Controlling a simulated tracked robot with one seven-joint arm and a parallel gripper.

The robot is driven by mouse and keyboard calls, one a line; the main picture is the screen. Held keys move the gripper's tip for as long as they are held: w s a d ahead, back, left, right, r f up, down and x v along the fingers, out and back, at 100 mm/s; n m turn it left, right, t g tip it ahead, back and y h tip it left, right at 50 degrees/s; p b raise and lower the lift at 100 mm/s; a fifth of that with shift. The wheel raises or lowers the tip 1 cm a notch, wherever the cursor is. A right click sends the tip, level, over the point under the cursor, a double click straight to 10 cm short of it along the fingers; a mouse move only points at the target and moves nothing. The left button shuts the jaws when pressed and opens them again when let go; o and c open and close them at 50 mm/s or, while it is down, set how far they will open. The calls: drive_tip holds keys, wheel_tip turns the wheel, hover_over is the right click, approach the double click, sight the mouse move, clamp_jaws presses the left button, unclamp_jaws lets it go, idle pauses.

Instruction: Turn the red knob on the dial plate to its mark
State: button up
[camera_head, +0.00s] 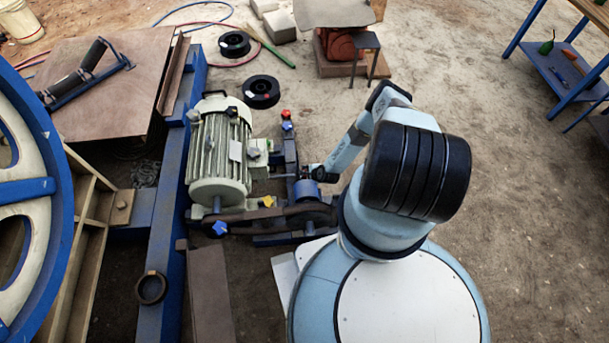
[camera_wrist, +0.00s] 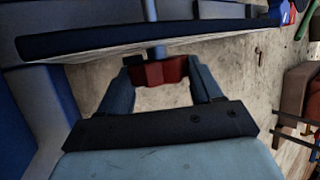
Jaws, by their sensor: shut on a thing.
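The red knob (camera_wrist: 160,72) is between the fingers of my gripper (camera_wrist: 160,80) in the wrist view, and the gripper is shut on it. A short grey shaft joins the knob to what looks like the dial plate (camera_wrist: 95,42), which is seen nearly edge-on across the top. The face of the plate and its mark are hidden, so I cannot tell the knob's angle. In the head view my gripper (camera_head: 316,172) is small beside the motor, and the knob and plate cannot be made out clearly there.
A pale green motor (camera_head: 219,155) stands left of my gripper, with a blue frame (camera_head: 175,210) beside it. A red-topped fitting (camera_head: 287,115) stands close behind the gripper. Black reels (camera_head: 261,90) lie behind the motor. The ground on the right is mostly clear up to a blue bench (camera_head: 560,80).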

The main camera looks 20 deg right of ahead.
drive_tip(key=shift+w+d+r, duration=0.1)
drive_tip(key=shift+w+d, duration=0.25)
drive_tip(key=o, duration=0.8)
drive_tip(key=shift+c, duration=0.2)
drive_tip(key=o, duration=0.3)
drive_tip(key=shift+s+a, duration=0.15)
drive_tip(key=shift+a, duration=0.1)
drive_tip(key=shift+s, duration=0.1)
drive_tip(key=v, duration=1.3)
drive_tip(key=shift+s+r, duration=0.2)
